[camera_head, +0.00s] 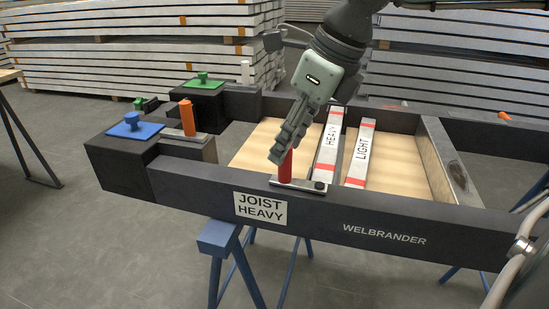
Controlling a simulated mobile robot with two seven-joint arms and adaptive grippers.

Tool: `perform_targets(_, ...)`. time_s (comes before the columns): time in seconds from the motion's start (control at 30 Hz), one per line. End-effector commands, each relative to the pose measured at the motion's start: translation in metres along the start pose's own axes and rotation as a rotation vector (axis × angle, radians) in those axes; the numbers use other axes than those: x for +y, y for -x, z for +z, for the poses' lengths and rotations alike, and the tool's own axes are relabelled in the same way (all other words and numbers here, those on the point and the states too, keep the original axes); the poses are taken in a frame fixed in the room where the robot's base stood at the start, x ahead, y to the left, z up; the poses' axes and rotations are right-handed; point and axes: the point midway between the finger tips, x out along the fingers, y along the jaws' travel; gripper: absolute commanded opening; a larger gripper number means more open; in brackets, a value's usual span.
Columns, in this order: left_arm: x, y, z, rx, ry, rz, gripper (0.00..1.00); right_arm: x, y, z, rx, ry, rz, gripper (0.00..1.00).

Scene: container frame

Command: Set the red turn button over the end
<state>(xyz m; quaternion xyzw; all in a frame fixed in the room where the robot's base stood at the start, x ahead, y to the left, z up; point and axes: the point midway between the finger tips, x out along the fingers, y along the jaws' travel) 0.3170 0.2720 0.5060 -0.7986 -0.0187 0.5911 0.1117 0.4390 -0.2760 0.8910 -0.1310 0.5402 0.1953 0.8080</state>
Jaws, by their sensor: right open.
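The red turn button (286,168) is an upright red peg on a flat metal plate (303,186) with a dark pivot at its right end. The plate lies along the top of the dark frame's front rail, by the JOIST HEAVY label (260,208). My right gripper (280,155) reaches down from the upper right, open, with its fingers at the upper part of the red peg. The fingers hide the peg's top, and I cannot tell whether they touch it. The HEAVY joist (329,150) lies just right of the peg, its near end close to the plate. My left gripper is not in view.
The LIGHT joist (360,152) lies right of the HEAVY one, over a pale wood panel. An orange peg (187,118), a blue knob (131,124) and a green knob (203,79) stand at the frame's left. Blue trestle legs (219,240) support the frame.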

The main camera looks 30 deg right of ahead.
Motion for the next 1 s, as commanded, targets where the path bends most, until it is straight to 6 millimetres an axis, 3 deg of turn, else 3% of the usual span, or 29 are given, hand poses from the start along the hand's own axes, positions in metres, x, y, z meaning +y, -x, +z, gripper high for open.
perform_targets(0.1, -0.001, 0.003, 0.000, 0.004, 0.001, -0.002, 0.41, 0.000, -0.023, -0.002, 0.006, 0.001, 0.002, 0.41)
perform_targets(0.3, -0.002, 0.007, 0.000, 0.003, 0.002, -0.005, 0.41, 0.000, -0.045, -0.001, 0.002, 0.002, 0.001, 0.41)
perform_targets(0.67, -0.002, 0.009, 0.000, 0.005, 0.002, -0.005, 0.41, 0.000, -0.051, 0.000, -0.002, 0.001, 0.002, 0.41)
perform_targets(1.0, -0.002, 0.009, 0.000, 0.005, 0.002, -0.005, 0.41, 0.000, -0.051, 0.000, -0.002, 0.001, 0.002, 0.00)
